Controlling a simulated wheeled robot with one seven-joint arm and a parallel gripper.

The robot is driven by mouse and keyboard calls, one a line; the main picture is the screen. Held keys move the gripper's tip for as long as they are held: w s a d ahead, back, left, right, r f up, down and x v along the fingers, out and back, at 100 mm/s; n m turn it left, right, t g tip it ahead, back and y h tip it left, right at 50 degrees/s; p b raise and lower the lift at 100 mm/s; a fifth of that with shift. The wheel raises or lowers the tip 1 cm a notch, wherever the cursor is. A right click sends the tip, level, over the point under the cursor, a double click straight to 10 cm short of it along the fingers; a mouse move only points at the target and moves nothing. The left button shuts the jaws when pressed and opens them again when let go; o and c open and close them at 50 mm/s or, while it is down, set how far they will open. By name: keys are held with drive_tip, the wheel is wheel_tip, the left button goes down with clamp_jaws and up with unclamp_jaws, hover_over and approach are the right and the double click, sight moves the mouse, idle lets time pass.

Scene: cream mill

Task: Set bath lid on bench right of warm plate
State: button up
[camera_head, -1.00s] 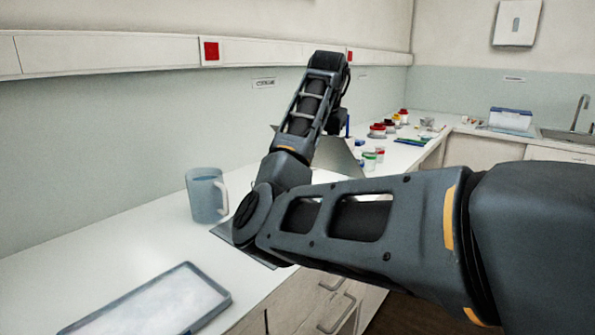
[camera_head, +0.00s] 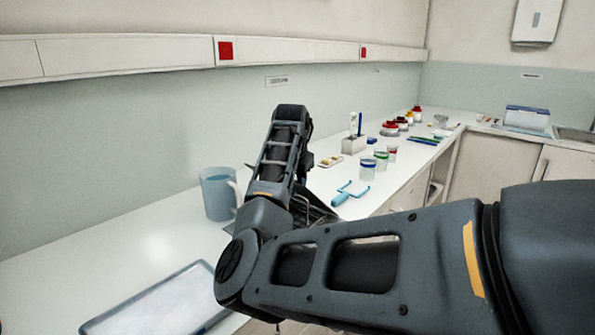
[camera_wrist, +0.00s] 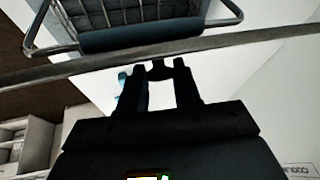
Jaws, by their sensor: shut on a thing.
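My gripper (camera_wrist: 160,80) shows in the wrist view, its two dark fingers shut on a small dark knob. The knob meets a long thin grey strip crossing that view, which looks like the bath lid (camera_wrist: 225,52) seen nearly edge-on. In the head view my arm hides the fingers; a dark sheet (camera_head: 318,208), probably the lid, shows beside my wrist above the bench (camera_head: 120,240). A flat framed tray with a pale surface (camera_head: 165,305) lies on the near bench. I cannot tell whether it is the warm plate. A grey plate edge is mostly hidden beneath my arm.
A blue-grey jug (camera_head: 219,195) stands left of my arm. A wire basket with a blue grip (camera_wrist: 140,36) shows in the wrist view. Bench between tray and jug is clear.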

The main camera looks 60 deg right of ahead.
drive_tip(key=shift+f, duration=0.1)
drive_tip(key=o, duration=1)
drive_tip(key=shift+f, duration=0.1)
drive_tip(key=shift+f+b, duration=0.2)
drive_tip(key=shift+b, duration=0.5)
